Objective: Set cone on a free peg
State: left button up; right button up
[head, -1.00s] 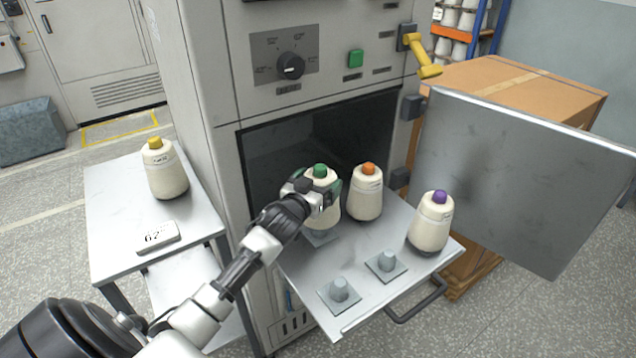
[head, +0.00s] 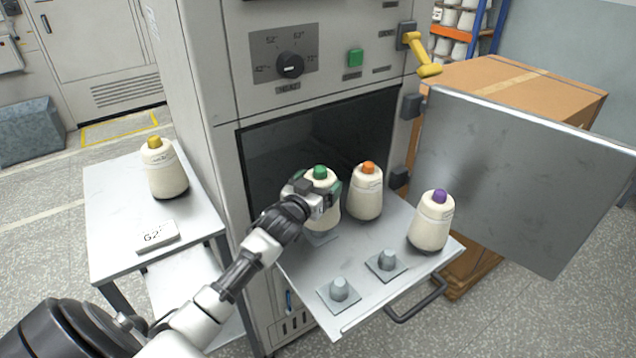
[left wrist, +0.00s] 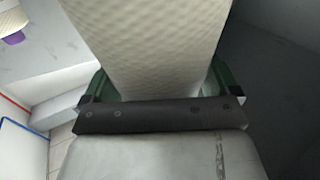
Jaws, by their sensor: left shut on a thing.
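My left gripper (head: 318,195) is shut on the green-tipped cone (head: 322,216), a cream yarn cone, at the left of the pulled-out tray (head: 365,298). The cone stands upright over a square peg base; whether it is fully down on the peg is hidden. In the left wrist view, the cone's pale textured side (left wrist: 145,45) fills the space between the fingers. An orange-tipped cone (head: 366,194) and a purple-tipped cone (head: 431,224) stand on the tray. Two bare pegs, a front one (head: 339,289) and another to its right (head: 386,260), show at the tray's front. My right gripper is not in view.
A yellow-tipped cone (head: 167,175) and a label block (head: 157,236) are on the side table (head: 108,215) at left. The open oven door (head: 520,185) stands right of the tray. The tray handle (head: 425,302) juts out in front.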

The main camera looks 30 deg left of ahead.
pick_arm(q)
jog(key=shift+r, duration=0.1)
dwell(0.5)
dwell(0.3)
jog(key=shift+f, duration=0.3)
jog(key=shift+f+b, duration=0.5)
jog(key=shift+f, duration=0.75)
jog(key=shift+f+b, duration=0.45)
jog(key=shift+f, duration=0.4)
dwell(0.6)
jog(key=o, duration=1.2)
jog(key=shift+f, duration=0.1)
jog(key=shift+c, duration=0.2)
